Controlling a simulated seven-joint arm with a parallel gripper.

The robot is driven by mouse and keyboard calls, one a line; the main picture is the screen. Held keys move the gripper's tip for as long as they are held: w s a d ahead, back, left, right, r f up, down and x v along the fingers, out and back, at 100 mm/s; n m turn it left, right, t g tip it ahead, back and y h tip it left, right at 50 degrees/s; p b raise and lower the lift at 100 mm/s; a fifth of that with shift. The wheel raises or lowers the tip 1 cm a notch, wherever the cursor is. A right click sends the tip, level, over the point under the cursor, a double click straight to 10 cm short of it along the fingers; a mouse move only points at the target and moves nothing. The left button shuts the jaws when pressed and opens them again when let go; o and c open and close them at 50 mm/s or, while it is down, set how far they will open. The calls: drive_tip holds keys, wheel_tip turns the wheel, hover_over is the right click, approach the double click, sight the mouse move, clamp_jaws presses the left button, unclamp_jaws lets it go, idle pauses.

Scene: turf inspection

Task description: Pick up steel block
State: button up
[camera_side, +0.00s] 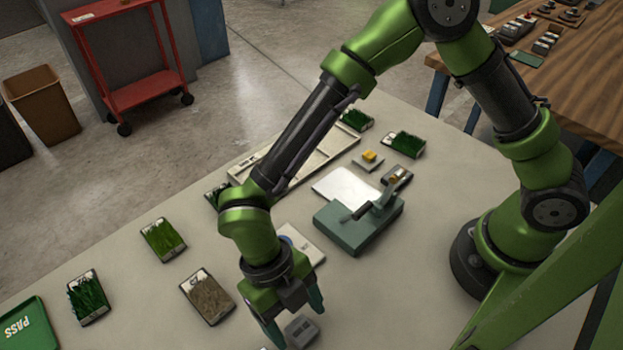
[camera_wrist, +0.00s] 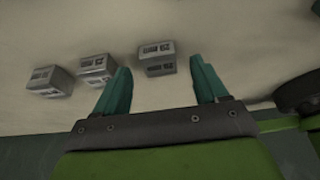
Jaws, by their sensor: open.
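Three grey steel blocks with rectangular recesses show on the pale tabletop in the wrist view: a left block (camera_wrist: 50,81), a middle block (camera_wrist: 98,69) and a right block (camera_wrist: 158,58). My gripper (camera_wrist: 160,66) is open, its two teal fingers apart. The right block lies between the fingertip lines, nearer the left finger; the middle block is just outside the left finger. In the side view my gripper (camera_side: 296,324) points down at the front of the table, with one grey block (camera_side: 301,331) beside and partly between its fingers. I cannot tell whether the fingers touch it.
A green press-like device (camera_side: 358,222) stands behind my gripper, near a white plate (camera_side: 346,187). Turf samples (camera_side: 162,240) and a brown soil sample (camera_side: 207,297) lie to the left. A green PASS tray (camera_side: 27,328) is at far left. Bare table lies right of the gripper.

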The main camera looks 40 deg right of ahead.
drive_tip(key=shift+x, duration=0.85)
drive_tip(key=shift+c, duration=0.3)
drive_tip(key=c, duration=1.2)
drive_tip(key=shift+c, duration=0.3)
drive_tip(key=shift+r, duration=0.15)
